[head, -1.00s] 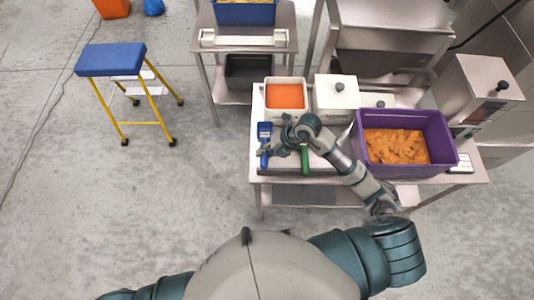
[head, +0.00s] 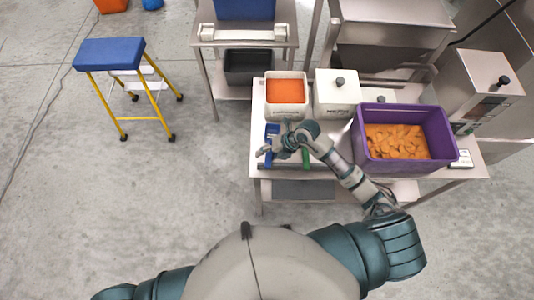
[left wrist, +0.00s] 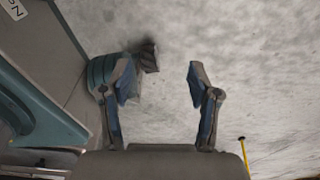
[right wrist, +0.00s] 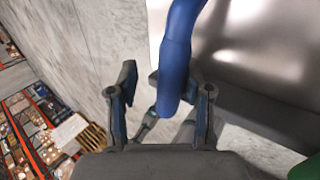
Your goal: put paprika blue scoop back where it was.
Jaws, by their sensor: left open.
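The blue scoop (head: 272,131) lies near the left end of the steel table, in front of a white tub (head: 270,101) of orange powder. My right gripper (head: 266,151) is over its handle and hides part of it. In the right wrist view the blue handle (right wrist: 178,62) reaches in between the fingers of my right gripper (right wrist: 163,95). It is close to the right finger, with a clear gap to the left one, so the gripper is open. My left gripper (left wrist: 160,80) is open and empty above the floor.
A green-handled scoop (head: 306,158) lies just right of my right gripper. A lidded white tub (head: 337,98) and a purple crate (head: 362,160) of orange pieces stand on the table. A blue-topped stool (head: 108,53) stands on open floor at the left.

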